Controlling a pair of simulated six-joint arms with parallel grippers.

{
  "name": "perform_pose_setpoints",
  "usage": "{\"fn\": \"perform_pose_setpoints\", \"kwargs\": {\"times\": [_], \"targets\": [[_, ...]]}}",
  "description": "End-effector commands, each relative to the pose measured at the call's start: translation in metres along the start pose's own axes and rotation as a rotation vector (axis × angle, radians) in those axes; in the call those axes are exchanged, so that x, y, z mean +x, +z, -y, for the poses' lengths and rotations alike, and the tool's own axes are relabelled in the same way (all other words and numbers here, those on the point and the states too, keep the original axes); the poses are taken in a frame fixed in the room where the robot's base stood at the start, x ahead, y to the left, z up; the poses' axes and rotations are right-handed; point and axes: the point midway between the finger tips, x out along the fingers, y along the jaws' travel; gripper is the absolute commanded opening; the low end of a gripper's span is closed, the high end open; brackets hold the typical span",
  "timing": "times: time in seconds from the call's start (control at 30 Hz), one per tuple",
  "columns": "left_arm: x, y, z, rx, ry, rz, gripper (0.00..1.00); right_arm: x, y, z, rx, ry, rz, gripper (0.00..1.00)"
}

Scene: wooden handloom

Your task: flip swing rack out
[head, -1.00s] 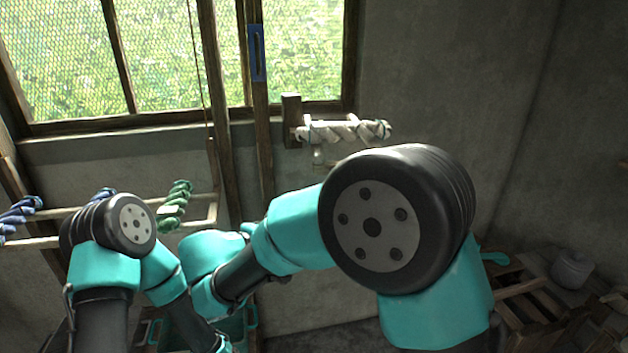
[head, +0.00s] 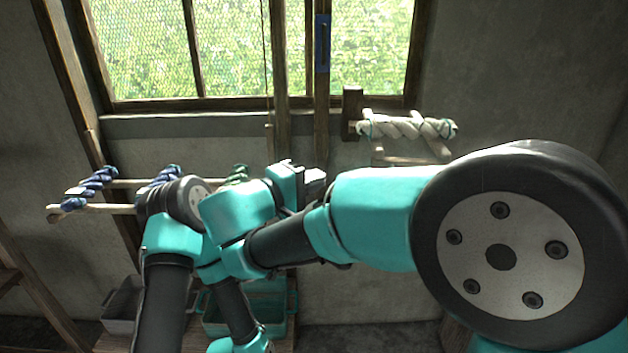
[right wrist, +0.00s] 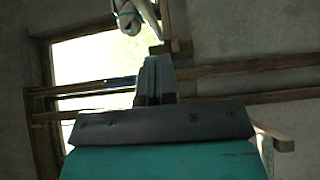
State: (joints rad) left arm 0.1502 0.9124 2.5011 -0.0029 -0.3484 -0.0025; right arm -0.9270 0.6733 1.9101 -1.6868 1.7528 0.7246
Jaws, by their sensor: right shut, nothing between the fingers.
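A wooden rack carrying a white twisted skein (head: 408,127) is on the wall at the right below the window. Its lower rail (head: 410,160) shows just above my right arm. A second wooden rack (head: 128,184), with blue and green skeins, is at the left, partly hidden by my arms. My right gripper (head: 316,178) is in front of the wall, below and left of the white skein, apart from it in the picture. In the right wrist view its fingers (right wrist: 154,80) are shut and empty, with a white skein (right wrist: 134,14) above them. My left gripper is not in view.
Wooden posts (head: 280,70) stand before the window, one with a blue piece (head: 322,43) on it. A grey bin (head: 122,305) and a teal bin (head: 277,300) are low at the back. The wall right of the white skein is bare.

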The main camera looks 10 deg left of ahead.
Motion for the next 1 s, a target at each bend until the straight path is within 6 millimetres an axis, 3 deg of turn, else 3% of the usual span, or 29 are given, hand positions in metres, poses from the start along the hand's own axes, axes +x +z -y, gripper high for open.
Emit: {"fn": "perform_pose_setpoints", "kwargs": {"times": [0.43,0.5,0.7,1.0], "targets": [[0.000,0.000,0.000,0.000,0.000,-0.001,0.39,0.077,0.001,0.000,0.001,0.000,0.003,0.00],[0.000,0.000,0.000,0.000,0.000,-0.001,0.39,0.084,0.010,-0.001,0.000,-0.001,0.003,0.00],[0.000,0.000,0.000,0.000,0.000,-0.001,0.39,0.099,0.025,0.000,-0.001,-0.001,0.002,0.00],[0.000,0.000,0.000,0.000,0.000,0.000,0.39,0.102,0.028,0.000,0.000,0.000,0.000,0.00]]}}
